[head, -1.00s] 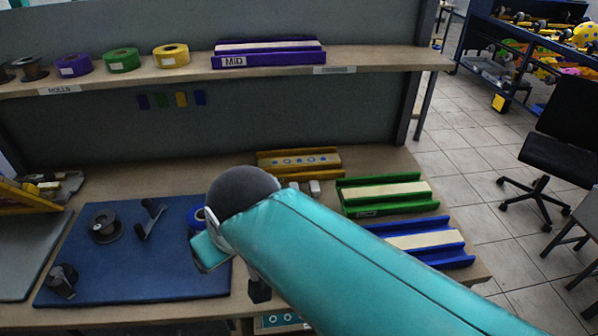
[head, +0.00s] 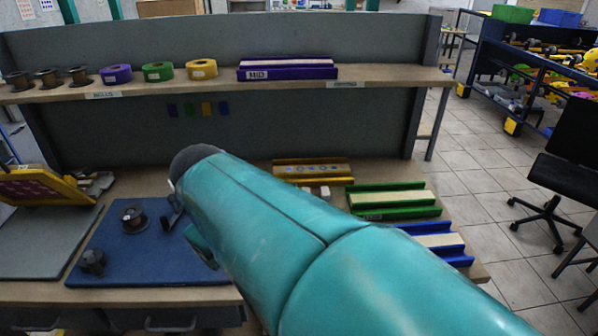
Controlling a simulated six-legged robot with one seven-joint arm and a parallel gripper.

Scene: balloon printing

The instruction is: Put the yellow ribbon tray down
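A yellow tray (head: 312,171) with a row of round marks along its middle lies on the workbench, near the back panel. It is the only yellow tray I see, and it looks apart from my arm. My teal arm crosses the middle of the head view and ends in a dark rounded part over the bench, left of the yellow tray.
A green tray (head: 393,200) and a blue tray (head: 437,240), partly behind my arm, lie to the right. A blue mat (head: 120,262) holds a dark spool (head: 134,217). The shelf (head: 385,78) above carries rolls and a purple tray (head: 287,69). The floor to the right has chairs.

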